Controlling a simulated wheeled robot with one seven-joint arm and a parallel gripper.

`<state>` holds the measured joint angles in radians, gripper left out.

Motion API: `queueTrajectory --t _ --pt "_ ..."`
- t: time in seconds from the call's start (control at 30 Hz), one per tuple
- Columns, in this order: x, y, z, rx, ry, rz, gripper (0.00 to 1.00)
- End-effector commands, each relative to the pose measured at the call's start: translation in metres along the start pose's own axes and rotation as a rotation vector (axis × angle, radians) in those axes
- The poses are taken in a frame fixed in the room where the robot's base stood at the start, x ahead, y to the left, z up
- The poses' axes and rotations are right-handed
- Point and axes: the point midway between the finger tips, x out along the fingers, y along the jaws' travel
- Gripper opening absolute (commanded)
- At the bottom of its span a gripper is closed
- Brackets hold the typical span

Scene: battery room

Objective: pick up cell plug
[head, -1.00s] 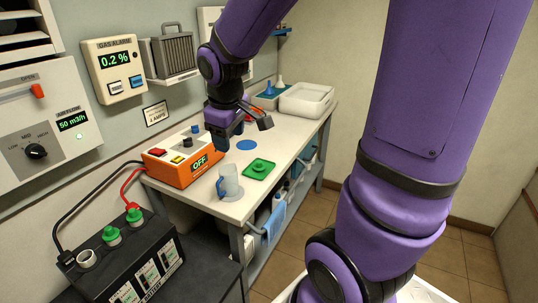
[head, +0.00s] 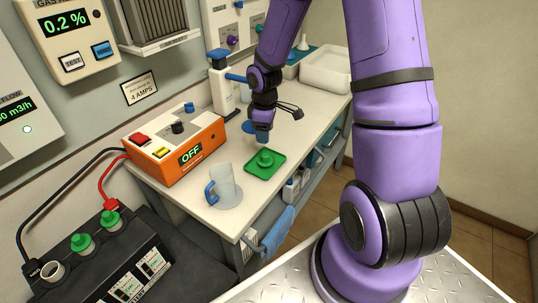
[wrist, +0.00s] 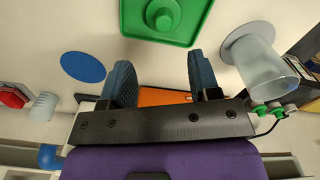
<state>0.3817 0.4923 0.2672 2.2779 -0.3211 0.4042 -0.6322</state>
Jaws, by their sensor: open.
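The green cell plug (head: 265,157) sits on a small square green tray (head: 253,172) on the bench. In the wrist view the plug (wrist: 163,14) is at the top edge, partly cut off, with the tray (wrist: 140,36) around it. My gripper (head: 263,138) points down over the bench, just behind the tray in the head view. In the wrist view its two blue fingers (wrist: 160,82) are apart with nothing held between them, and the plug lies beyond their tips.
A clear jug with blue handle (head: 224,184) stands left of the tray. An orange charger (head: 176,145) reading OFF is behind it. The black battery (head: 120,255) at lower left has two green plugs and one open cell. A blue disc (wrist: 83,66) lies on the bench.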

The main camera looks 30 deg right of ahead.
Motion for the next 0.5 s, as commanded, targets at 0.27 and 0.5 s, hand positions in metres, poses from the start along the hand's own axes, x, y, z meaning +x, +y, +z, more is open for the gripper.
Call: queueTrajectory --t 0.27,0.5 --pt "0.038 -0.002 0.000 0.000 -0.003 -0.003 0.56" --pt "0.051 -0.002 0.001 0.000 -0.003 -0.002 0.56"
